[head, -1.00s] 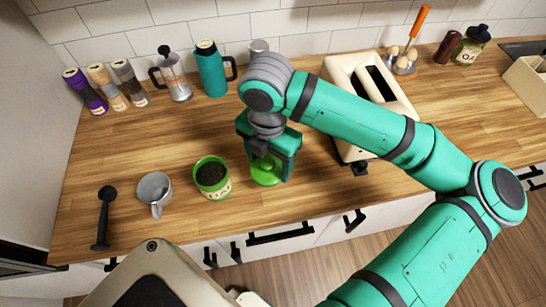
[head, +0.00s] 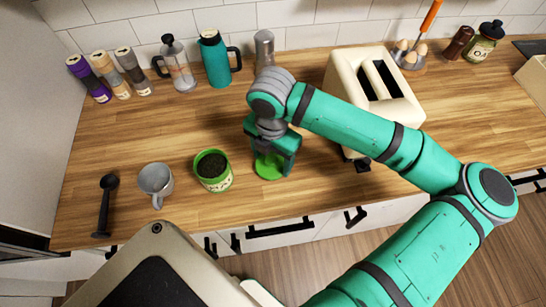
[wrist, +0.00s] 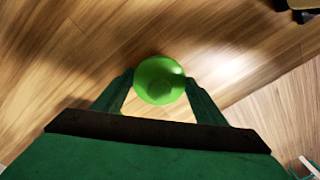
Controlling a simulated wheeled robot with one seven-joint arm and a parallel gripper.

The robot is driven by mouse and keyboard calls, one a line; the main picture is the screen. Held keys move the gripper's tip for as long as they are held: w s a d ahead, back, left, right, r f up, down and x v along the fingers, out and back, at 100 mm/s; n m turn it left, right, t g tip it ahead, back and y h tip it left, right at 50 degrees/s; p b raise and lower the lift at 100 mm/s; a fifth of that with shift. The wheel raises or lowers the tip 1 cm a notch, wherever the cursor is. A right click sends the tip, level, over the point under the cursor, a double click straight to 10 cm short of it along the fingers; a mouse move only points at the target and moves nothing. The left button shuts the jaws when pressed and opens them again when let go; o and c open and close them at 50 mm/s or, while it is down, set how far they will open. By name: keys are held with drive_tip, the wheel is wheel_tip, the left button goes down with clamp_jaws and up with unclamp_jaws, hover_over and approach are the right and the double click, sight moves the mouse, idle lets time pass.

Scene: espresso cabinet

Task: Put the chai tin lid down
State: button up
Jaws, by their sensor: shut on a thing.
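The green chai tin lid (head: 268,167) is at the tip of my gripper (head: 272,158), low over the wooden counter, right of the open tin. In the wrist view the round lid (wrist: 160,80) sits between the two fingers of my gripper (wrist: 158,92), which are shut on it. I cannot tell whether the lid touches the counter. The chai tin (head: 213,170) stands upright without a lid, with dark contents showing.
A grey mug (head: 156,181) and a black scoop (head: 106,205) are left of the tin. A cream toaster (head: 350,75) stands to the right. A teal flask (head: 215,60) and French press (head: 178,65) stand at the back. The counter's front edge is close.

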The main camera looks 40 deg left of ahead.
sight(272, 158)
drive_tip(key=shift+s+f, duration=0.1)
drive_tip(key=shift+f, duration=0.05)
drive_tip(key=o, duration=1)
drive_tip(key=shift+o, duration=0.2)
wheel_tip(272, 158, up, 12)
drive_tip(key=shift+r, duration=0.25)
